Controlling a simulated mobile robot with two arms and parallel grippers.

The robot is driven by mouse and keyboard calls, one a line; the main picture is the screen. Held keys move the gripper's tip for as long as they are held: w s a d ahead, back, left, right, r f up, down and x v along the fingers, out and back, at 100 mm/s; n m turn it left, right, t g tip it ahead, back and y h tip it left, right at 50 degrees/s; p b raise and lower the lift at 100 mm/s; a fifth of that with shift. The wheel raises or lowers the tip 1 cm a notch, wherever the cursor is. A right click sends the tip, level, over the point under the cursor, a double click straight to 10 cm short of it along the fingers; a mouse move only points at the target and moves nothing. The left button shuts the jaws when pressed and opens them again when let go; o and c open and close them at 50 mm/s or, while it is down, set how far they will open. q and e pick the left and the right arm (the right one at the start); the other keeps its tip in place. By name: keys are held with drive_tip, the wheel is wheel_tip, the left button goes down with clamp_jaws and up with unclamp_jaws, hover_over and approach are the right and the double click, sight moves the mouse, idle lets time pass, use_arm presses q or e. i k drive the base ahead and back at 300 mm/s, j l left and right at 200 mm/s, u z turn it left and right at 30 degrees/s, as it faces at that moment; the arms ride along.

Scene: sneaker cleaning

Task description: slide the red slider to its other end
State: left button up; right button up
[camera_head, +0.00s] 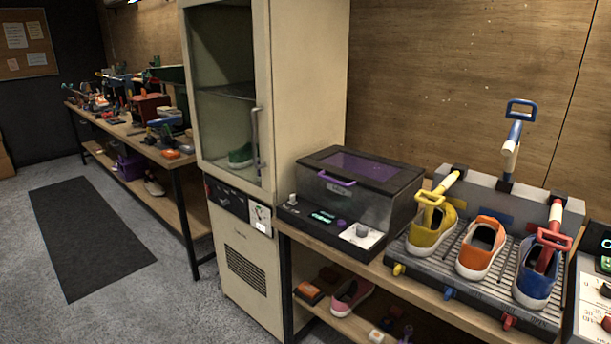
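A small red knob (509,321) sits on the front edge of the grey ribbed sneaker stand (400,250), below the blue sneaker (533,290). It may be the red slider; its track is too small to make out. A red-handled lever (552,241) is tilted down into the blue sneaker. Another red knob (605,323) shows on the panel at the right edge. Neither of my grippers is in view.
A yellow sneaker (430,232) with a lowered yellow lever and an orange sneaker (470,263) stand on the rack. A blue lever (521,110) stands raised behind. A dark lidded box (345,205) and a tall cabinet (305,80) are left.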

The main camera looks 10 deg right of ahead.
sight(509, 320)
drive_tip(key=z, duration=1.55)
